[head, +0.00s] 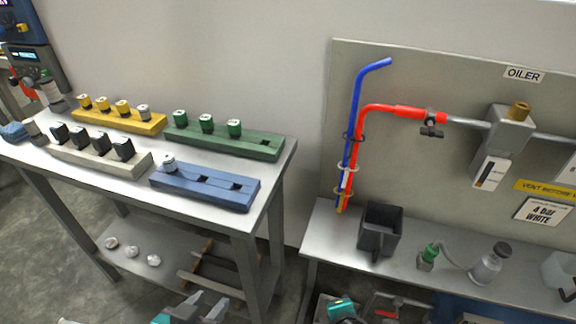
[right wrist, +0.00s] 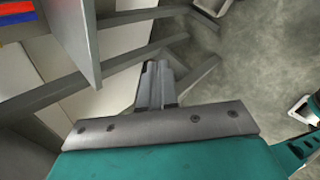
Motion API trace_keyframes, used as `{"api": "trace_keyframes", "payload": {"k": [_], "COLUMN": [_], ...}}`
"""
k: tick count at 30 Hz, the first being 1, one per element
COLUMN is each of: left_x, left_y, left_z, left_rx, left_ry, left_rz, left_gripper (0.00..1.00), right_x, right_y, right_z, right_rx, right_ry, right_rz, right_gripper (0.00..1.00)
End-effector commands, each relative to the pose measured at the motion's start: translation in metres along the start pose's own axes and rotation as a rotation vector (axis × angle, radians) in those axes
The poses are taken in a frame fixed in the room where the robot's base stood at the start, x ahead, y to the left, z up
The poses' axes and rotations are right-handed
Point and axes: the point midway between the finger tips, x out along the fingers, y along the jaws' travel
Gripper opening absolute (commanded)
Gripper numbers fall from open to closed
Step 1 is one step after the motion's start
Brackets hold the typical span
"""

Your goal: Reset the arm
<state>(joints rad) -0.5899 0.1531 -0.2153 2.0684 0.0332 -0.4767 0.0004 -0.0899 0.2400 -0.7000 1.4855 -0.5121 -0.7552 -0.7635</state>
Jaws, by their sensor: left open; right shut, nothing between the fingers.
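My left gripper (head: 207,307) shows at the bottom edge of the head view, in front of the left table. Its grey fingers are apart and nothing shows between them. My right gripper (right wrist: 154,75) is seen in the right wrist view, with its two fingers together and nothing held. It hangs above the grey floor, near metal frame bars. The lower parts of both arms are cut off by the bottom of the head view.
A metal table (head: 270,185) holds yellow, green, beige and blue (head: 205,187) blocks with knobs. A bench (head: 335,230) at right carries a dark square cup (head: 380,229) and small fittings. Red and blue pipes (head: 353,110) rise before a panel labelled OILER.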

Motion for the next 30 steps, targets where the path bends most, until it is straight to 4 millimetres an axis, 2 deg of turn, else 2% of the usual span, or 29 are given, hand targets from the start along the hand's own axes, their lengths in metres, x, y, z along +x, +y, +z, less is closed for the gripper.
{"api": "trace_keyframes", "payload": {"k": [1,6,12,18,25,26,30], "left_x": [0.000,0.000,0.000,0.000,-0.001,-0.002,-0.008], "left_y": [0.000,-0.001,-0.001,-0.001,0.000,0.001,0.001], "left_z": [0.000,0.001,0.001,0.001,0.002,-0.001,-0.009], "left_rx": [0.002,0.003,0.003,0.002,-0.002,-0.003,-0.006], "left_ry": [-0.001,-0.001,-0.002,-0.003,-0.004,-0.003,0.001], "left_rz": [0.000,0.000,0.000,0.000,0.000,0.000,-0.004], "left_gripper": [0.43,0.43,0.43,0.43,0.43,0.43,0.43], "right_x": [-0.017,-0.071,-0.133,-0.179,-0.227,-0.229,-0.214], "right_y": [0.004,0.007,0.003,-0.002,-0.007,-0.006,0.004], "right_z": [0.004,0.031,0.061,0.079,0.093,0.094,0.092], "right_rx": [0.166,0.686,1.142,1.404,1.619,1.631,1.628], "right_ry": [-0.014,-0.079,-0.151,-0.204,-0.258,-0.257,-0.198], "right_rz": [-0.031,-0.151,-0.267,-0.337,-0.394,-0.393,-0.336], "right_gripper": [0.00,0.00,0.00,0.00,0.00,0.00,0.00]}}
